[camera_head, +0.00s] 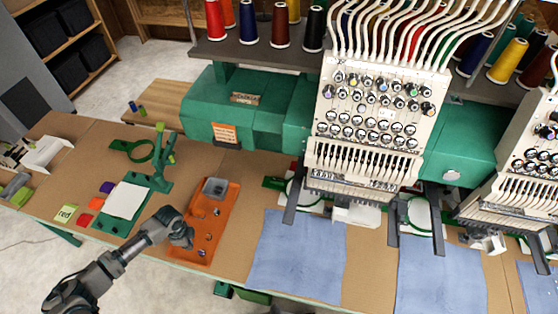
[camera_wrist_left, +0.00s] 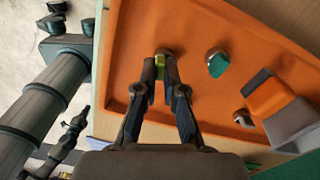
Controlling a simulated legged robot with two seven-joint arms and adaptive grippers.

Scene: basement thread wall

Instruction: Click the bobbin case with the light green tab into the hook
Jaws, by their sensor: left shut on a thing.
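My left gripper (camera_head: 188,240) is over the orange tray (camera_head: 227,206) on the table. In the left wrist view its fingertips (camera_wrist_left: 161,72) are shut on the light green tab of a bobbin case (camera_wrist_left: 168,51). The case is at the fingertips, low over the tray floor; I cannot tell whether it touches it. The fingers partly hide it. A bobbin case with a darker green tab (camera_wrist_left: 217,64) lies to its right, apart from the gripper. Another bobbin case (camera_wrist_left: 243,118) lies farther right. I cannot make out the hook under the embroidery machine (camera_head: 375,125). My right gripper is not in view.
A grey box (camera_head: 215,188) stands at the tray's far end. A green stand with a white sheet (camera_head: 125,200) is left of the tray. Blue cloths (camera_head: 295,255) hang over the table's front edge, below dark machine arms (camera_head: 291,205). Brown table is bare between tray and cloth.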

